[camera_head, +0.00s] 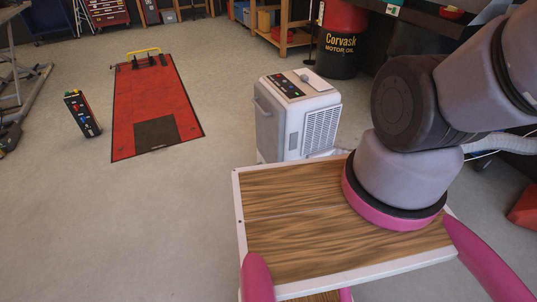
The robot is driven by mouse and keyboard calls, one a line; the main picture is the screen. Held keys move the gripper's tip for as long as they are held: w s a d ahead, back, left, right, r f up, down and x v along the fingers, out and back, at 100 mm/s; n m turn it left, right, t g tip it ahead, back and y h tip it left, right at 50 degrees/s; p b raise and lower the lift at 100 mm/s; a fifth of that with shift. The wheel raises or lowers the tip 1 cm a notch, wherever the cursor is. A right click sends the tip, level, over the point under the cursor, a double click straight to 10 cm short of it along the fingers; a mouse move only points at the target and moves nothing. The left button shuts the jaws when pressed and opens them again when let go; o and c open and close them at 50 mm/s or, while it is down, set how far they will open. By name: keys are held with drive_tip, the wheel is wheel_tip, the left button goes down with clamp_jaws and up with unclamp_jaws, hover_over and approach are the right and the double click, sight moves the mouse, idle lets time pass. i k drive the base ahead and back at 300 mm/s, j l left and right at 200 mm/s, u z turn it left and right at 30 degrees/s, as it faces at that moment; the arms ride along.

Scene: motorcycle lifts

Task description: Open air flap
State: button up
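A white and grey portable air unit (270,130) stands on the floor just beyond my wooden deck, upright. Its top carries a dark control panel (285,86) with small coloured buttons. Behind the panel is a pale, flat piece (314,80) that looks like the air flap, lying close to the top; at this size I cannot tell if it is fully shut. A louvred grille (321,130) covers the unit's right side. My arm rises from the deck and leaves the picture at the upper right. My gripper is out of view.
A red motorcycle lift platform (155,100) lies on the floor at left, with a dark control box (82,113) beside it. A black and red oil drum (340,40) and a wooden shelf (287,30) stand behind the unit. The floor left of the unit is clear.

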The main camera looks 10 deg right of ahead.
sight(311, 77)
drive_tip(key=i+l, duration=0.4)
drive_tip(key=i, duration=0.15)
drive_tip(key=i+l+z, duration=0.1)
drive_tip(key=i+l, duration=0.3)
drive_tip(key=i, duration=0.1)
